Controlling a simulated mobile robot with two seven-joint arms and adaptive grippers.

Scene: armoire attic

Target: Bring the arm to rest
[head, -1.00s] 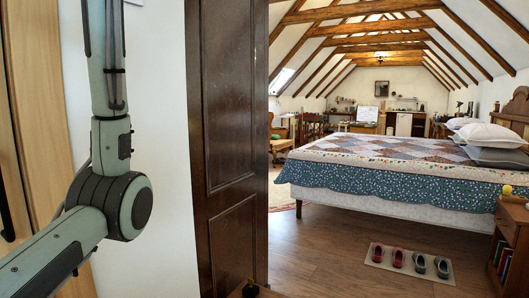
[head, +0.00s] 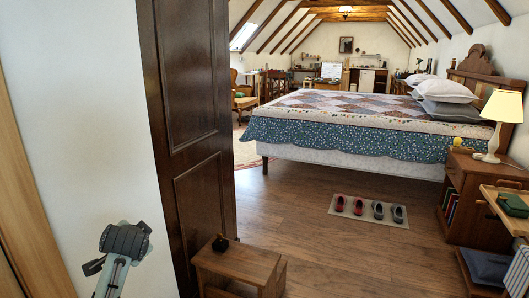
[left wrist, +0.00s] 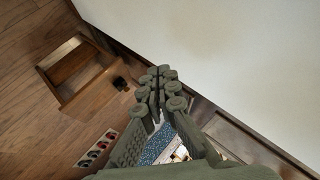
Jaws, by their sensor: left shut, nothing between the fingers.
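My left gripper (left wrist: 160,85) shows in the left wrist view, with its grey-green fingers together and nothing between them. It hangs in free air beside the white wall, above the wooden floor. In the head view a dark joint and pale link of my left arm (head: 124,245) show low at the left, in front of the wall. The fingers cannot be made out there. My right gripper is in neither view.
A dark wooden door (head: 192,130) stands just right of my left arm. A small wooden stool (head: 238,264) is on the floor by it. A mat with shoes (head: 369,211), a quilted bed (head: 350,140) and a nightstand (head: 470,195) lie beyond.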

